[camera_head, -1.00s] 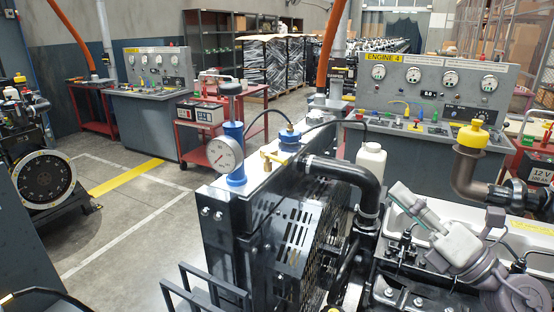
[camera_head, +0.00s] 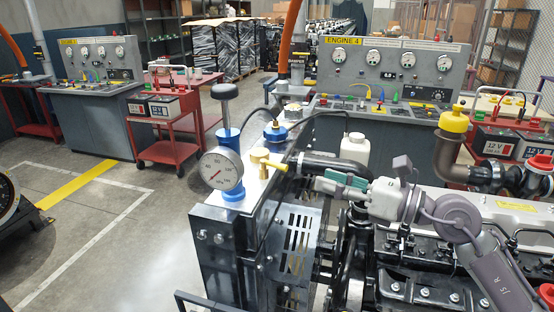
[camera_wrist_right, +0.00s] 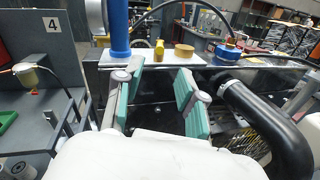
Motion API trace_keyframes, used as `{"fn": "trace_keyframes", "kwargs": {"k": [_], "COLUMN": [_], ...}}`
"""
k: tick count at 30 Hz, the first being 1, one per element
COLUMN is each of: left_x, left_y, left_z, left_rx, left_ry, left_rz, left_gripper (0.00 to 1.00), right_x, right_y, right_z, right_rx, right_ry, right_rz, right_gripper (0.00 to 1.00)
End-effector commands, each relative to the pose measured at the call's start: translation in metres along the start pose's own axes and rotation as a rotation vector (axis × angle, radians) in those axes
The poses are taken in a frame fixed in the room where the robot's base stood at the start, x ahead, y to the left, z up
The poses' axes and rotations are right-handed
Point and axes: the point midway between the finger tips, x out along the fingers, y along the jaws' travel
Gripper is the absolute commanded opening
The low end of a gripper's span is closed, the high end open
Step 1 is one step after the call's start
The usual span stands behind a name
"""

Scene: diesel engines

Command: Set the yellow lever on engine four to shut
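The yellow lever (camera_head: 272,163) sits on a brass valve (camera_head: 263,172) on top of the engine's dark front unit, behind the pressure gauge (camera_head: 221,171). It lies roughly level, its arm pointing right toward my gripper. My right gripper (camera_head: 322,184) is to the right of the lever, apart from it, over the black hose. In the right wrist view its two teal-padded fingers (camera_wrist_right: 158,98) are spread with nothing between them. A small yellow part (camera_wrist_right: 159,48) and a brass disc (camera_wrist_right: 184,50) show beyond the fingertips. My left gripper is not in view.
A blue-based pump with a black knob (camera_head: 225,92) and a blue cap (camera_head: 275,132) stand close to the valve. A thick black hose (camera_head: 315,163) and white bottle (camera_head: 355,149) are near my gripper. The ENGINE 4 console (camera_head: 392,68) stands behind.

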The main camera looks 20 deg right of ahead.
Motion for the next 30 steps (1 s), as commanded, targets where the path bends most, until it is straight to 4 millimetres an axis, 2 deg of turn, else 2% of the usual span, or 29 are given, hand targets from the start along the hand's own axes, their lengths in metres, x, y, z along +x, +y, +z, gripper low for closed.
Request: {"fn": "trace_keyframes", "kwargs": {"k": [1, 5, 9, 15, 21, 29, 30], "left_x": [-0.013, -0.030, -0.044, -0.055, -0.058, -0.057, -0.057], "left_y": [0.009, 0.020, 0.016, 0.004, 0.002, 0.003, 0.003], "left_z": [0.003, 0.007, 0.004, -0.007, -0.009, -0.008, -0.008], "left_rx": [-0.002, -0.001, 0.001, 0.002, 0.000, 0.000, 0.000], "left_ry": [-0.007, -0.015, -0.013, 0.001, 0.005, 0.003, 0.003], "left_rz": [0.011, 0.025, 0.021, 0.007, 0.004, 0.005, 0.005], "left_gripper": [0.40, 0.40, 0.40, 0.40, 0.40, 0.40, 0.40], "right_x": [0.011, 0.040, 0.070, 0.099, 0.110, 0.110, 0.110], "right_y": [0.001, 0.002, 0.001, 0.001, 0.001, 0.000, 0.000], "right_z": [0.008, 0.009, 0.007, 0.004, 0.001, 0.001, 0.001], "right_rx": [0.004, 0.006, 0.005, 0.004, 0.001, 0.001, 0.001], "right_ry": [-0.005, -0.006, -0.005, -0.003, -0.002, -0.001, -0.001], "right_rz": [0.002, 0.003, 0.001, 0.001, 0.001, 0.001, 0.001], "right_gripper": [0.39, 0.39, 0.39, 0.39, 0.39, 0.39, 0.33]}}
